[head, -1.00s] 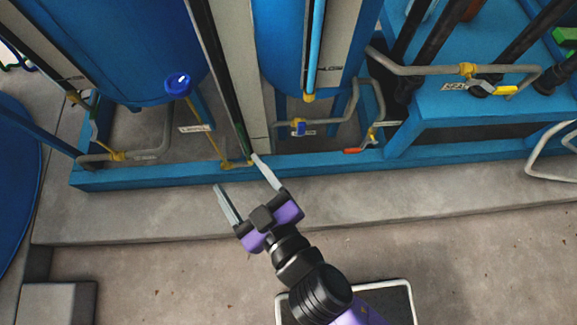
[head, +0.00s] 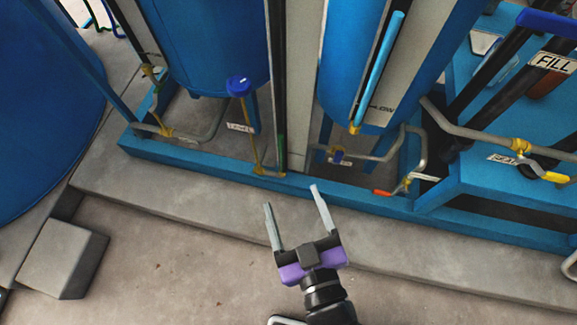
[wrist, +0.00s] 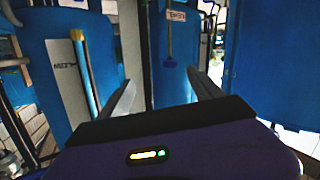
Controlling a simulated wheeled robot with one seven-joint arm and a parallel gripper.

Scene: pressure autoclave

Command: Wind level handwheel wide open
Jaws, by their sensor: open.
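The level handwheel (head: 238,86) is a blue round knob on top of a thin yellow stem, in front of the left blue tank. A small white tag (head: 240,128), apparently reading LEVEL, sits beside the stem. My gripper (head: 291,197) is open and empty, below and right of the handwheel in the head view and clearly apart from it. In the wrist view a small blue knob on a stem (wrist: 168,62), which looks like the handwheel, shows between and beyond my open fingers (wrist: 161,78). How far the wheel is turned cannot be told.
A blue base frame (head: 365,203) runs between my gripper and the pipework. A second tank (head: 350,85) with a light-blue gauge tube (head: 378,70) stands right of the handwheel, with valves and grey pipes below. A grey block (head: 62,258) sits at lower left. The floor in front is clear.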

